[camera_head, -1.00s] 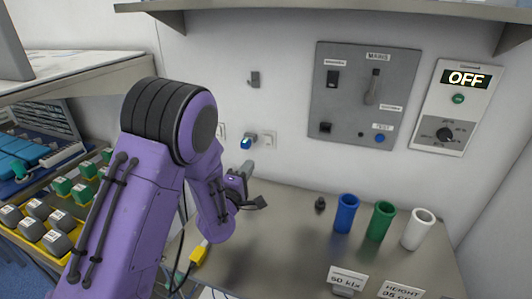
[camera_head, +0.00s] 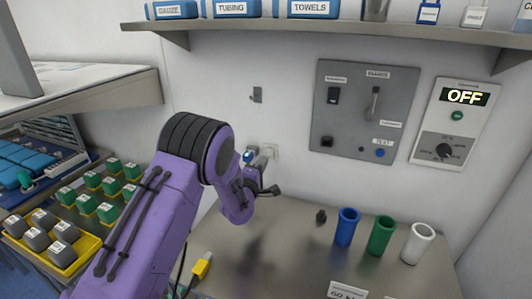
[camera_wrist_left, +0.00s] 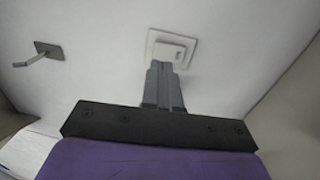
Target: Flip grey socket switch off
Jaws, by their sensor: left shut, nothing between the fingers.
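A pale wall plate with a raised switch (camera_wrist_left: 172,50) is straight ahead in the left wrist view. The gripper also shows in the head view (camera_head: 266,153). My right gripper is out of view.
Blue (camera_head: 346,228), green (camera_head: 380,236) and white (camera_head: 417,244) cups stand on the metal table. A shelf (camera_head: 330,22) overhangs.

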